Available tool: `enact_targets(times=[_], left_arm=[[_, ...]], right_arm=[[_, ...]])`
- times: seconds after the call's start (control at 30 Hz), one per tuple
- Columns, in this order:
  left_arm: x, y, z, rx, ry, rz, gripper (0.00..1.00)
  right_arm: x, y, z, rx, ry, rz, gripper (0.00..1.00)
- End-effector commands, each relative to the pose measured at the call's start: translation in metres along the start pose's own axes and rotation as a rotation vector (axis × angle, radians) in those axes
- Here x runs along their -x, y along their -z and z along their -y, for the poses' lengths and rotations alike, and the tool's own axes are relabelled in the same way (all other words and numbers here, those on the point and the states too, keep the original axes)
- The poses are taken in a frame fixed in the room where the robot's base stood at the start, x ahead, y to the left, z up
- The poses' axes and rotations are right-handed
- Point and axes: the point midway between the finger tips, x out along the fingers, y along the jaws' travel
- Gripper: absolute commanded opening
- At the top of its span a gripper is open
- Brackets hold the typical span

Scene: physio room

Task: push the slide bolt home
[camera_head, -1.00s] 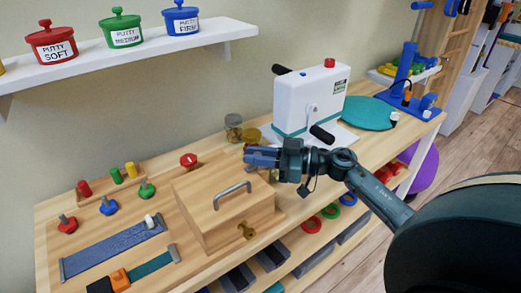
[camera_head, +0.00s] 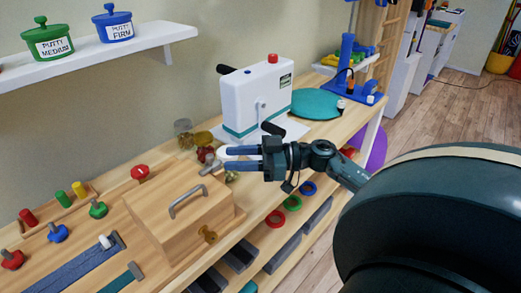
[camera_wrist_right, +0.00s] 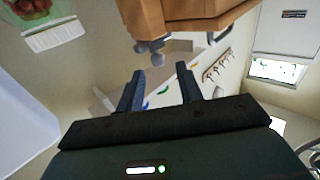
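The wooden box (camera_head: 165,215) with a grey handle (camera_head: 187,200) stands on the bench. A small grey metal fitting (camera_head: 211,165), which looks like the slide bolt, shows at the box's far right end. It also shows against the wood in the right wrist view (camera_wrist_right: 150,52), ahead of the fingers. My right gripper (camera_head: 233,158) is open and empty, just right of this fitting; contact cannot be told. In the right wrist view, its two fingers (camera_wrist_right: 160,90) are apart with nothing between them. How far the bolt is slid cannot be told. My left gripper is out of view.
A brass fitting (camera_head: 208,235) is on the box's front. Jars (camera_head: 184,133) and a white crank machine (camera_head: 250,100) stand behind my right gripper. Pegs and knobs (camera_head: 57,233) are at left. A shelf with putty pots (camera_head: 150,38) hangs above.

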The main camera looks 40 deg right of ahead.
Motion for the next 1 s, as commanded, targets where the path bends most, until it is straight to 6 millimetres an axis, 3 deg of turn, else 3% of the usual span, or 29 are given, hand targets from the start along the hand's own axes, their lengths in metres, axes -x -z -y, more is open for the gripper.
enact_targets(times=[0.1,0.33,1.0], left_arm=[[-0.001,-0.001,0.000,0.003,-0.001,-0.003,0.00],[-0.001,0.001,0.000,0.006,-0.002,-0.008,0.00],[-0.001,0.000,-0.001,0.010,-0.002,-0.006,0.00]], right_arm=[[0.027,-0.002,0.001,-0.003,0.000,0.005,0.36],[0.058,-0.001,0.001,-0.002,0.001,0.002,0.36],[0.064,0.000,0.001,-0.001,0.002,-0.001,0.36]])
